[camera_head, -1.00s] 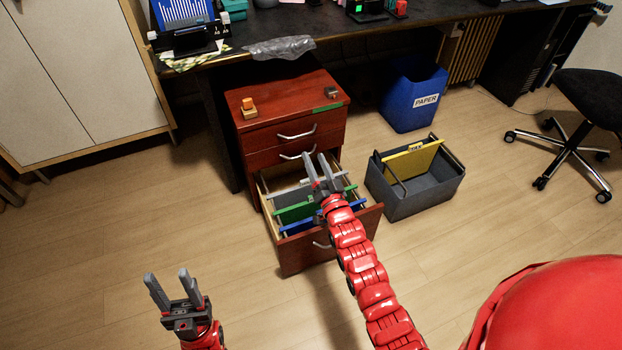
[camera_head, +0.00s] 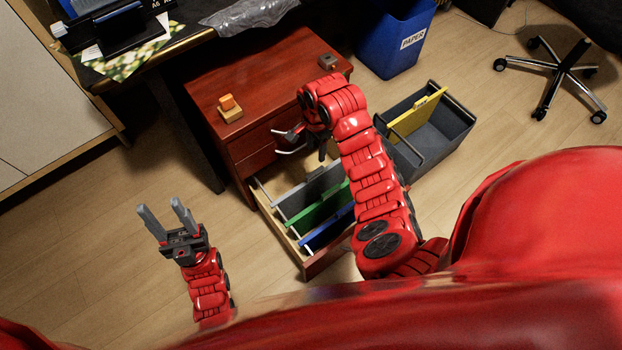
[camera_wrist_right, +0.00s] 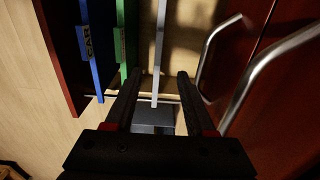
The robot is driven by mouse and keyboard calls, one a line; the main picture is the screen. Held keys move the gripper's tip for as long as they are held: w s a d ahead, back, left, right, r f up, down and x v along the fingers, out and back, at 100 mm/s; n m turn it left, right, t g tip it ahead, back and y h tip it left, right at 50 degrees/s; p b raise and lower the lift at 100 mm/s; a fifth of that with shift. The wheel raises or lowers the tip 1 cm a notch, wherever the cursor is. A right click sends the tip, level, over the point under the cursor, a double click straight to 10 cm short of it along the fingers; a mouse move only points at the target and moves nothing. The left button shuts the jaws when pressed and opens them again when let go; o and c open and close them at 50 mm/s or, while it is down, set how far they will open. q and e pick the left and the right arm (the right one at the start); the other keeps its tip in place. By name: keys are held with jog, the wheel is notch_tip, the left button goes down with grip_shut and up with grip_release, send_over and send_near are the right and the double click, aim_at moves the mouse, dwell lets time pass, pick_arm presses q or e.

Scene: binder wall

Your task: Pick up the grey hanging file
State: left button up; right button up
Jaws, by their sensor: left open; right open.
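The grey hanging file (camera_head: 309,191) hangs in the open bottom drawer (camera_head: 333,258) of the red-brown cabinet, behind the green file (camera_head: 319,208) and the blue file (camera_head: 327,231). In the right wrist view the grey hanging file (camera_wrist_right: 159,45) shows as a thin pale edge. My right gripper (camera_wrist_right: 160,78) points down over the drawer, open, with one finger on each side of that edge; contact cannot be told. In the head view its fingers are largely hidden by my right arm. My left gripper (camera_head: 160,212) is open and empty, left of the cabinet over the floor.
Metal drawer handles (camera_wrist_right: 213,55) are close beside my right gripper. A grey bin (camera_head: 444,140) holding a yellow file (camera_head: 415,113) stands right of the cabinet, with a blue paper bin (camera_head: 392,40) behind. Wooden blocks (camera_head: 229,108) sit on the cabinet top. Floor at left is free.

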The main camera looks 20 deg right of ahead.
notch_tip(320, 180, down, 12)
jog(key=b, duration=0.4)
jog(key=shift+s, duration=0.15)
notch_tip(320, 180, down, 5)
jog(key=b, duration=0.3)
jog(key=shift+s+a, duration=0.1)
jog(key=shift+s, duration=0.05)
jog(key=shift+r, duration=0.1)
grip_shut()
